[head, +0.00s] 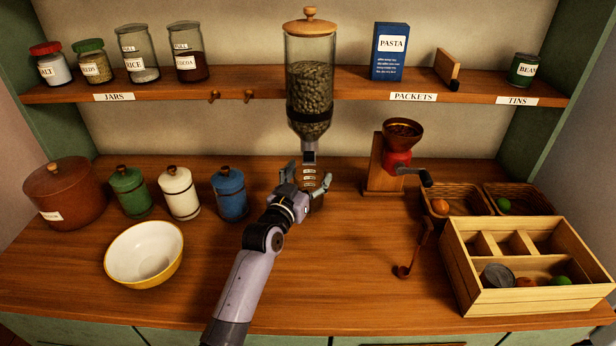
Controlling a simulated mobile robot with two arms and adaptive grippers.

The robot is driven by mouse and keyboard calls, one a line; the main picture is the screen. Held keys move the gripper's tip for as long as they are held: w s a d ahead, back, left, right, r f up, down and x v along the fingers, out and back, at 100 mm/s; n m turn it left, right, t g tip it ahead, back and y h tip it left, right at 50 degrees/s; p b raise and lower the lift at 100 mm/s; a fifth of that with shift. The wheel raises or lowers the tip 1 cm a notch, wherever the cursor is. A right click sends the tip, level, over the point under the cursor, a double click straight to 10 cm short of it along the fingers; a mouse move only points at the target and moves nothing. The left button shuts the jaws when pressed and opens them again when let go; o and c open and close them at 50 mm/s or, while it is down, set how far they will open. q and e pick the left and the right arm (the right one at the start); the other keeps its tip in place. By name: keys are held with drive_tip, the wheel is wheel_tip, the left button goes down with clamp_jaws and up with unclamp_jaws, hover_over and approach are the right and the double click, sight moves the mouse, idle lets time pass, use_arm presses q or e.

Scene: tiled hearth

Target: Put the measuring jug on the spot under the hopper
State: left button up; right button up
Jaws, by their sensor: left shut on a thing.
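The hopper (310,90) is a tall clear cylinder of dark beans with a wooden lid, at the middle of the shelf. Its grey spout (309,157) points down. My left gripper (308,177) is just below the spout, shut on the measuring jug (313,183). The jug looks clear, with pale marks on its side, and is partly hidden by the fingers. I cannot tell whether its base touches the counter. The spot under the hopper is hidden behind the jug and the gripper. My right gripper is not in view.
A blue canister (230,195) stands left of my gripper, with a yellow bowl (144,254) in front. A grinder (396,160), a scoop (405,268) and a divided wooden crate (522,265) are to the right.

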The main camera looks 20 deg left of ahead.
use_arm(q)
drive_tip(key=shift+f, duration=0.25)
drive_tip(key=shift+f, duration=0.15)
drive_tip(key=o, duration=1.8)
drive_tip(key=shift+s, duration=0.15)
drive_tip(key=s+a+b, duration=0.1)
drive_tip(key=s, duration=1)
drive_tip(key=shift+s+a, duration=0.2)
drive_tip(key=shift+s, duration=0.15)
